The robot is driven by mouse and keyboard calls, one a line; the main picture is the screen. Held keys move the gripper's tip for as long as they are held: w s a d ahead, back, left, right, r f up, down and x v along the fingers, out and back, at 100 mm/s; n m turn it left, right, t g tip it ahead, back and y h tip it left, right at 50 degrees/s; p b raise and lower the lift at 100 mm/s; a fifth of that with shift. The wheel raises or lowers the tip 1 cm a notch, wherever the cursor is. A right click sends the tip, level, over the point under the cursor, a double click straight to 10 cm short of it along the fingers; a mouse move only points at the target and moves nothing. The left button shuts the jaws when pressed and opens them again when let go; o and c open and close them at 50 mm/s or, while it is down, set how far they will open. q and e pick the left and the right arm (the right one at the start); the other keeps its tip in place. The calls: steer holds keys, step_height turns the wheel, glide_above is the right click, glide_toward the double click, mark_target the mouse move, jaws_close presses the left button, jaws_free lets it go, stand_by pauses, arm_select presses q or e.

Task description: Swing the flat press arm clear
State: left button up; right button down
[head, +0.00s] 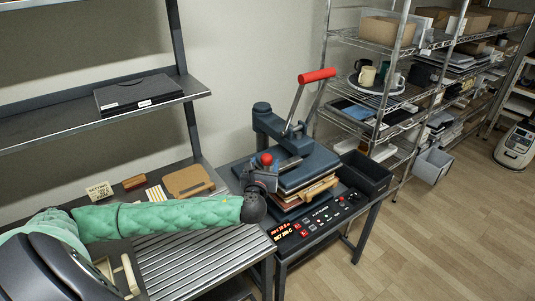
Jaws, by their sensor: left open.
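The flat press (300,180) stands on a small dark table, with a dark post and arm (272,124) at its back. A lever with a red handle (317,75) rises up and to the right from the arm. The dark flat plates lie one over the other, with light wood-coloured edges showing at the front. A red ball knob (266,158) shows at the press's left front. My left gripper (263,175) is open just below and beside this knob; whether it touches the knob I cannot tell. Its fingers are small and partly hidden by the wrist. My right gripper is out of view.
A control panel (318,218) with lit red digits and buttons lies along the front. A black bin (366,174) stands right of the press. A ribbed metal worktop (195,262) is at left, with a brown clipboard (188,181) behind. A wire shelf (385,100) holds mugs.

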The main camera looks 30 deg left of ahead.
mark_target(269, 155)
arm_select(q)
steer(key=shift+p+x, duration=0.85)
steer(key=shift+x, duration=1.8)
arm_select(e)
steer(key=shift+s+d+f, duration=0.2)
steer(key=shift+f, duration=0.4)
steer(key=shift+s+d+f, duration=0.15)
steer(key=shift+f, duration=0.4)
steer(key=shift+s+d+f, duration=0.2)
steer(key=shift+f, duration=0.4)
arm_select(q)
jaws_close()
steer(key=shift+d, duration=0.1)
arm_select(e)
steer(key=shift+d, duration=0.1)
arm_select(q)
steer(key=shift+w+d, duration=0.1)
steer(key=shift+w, duration=0.05)
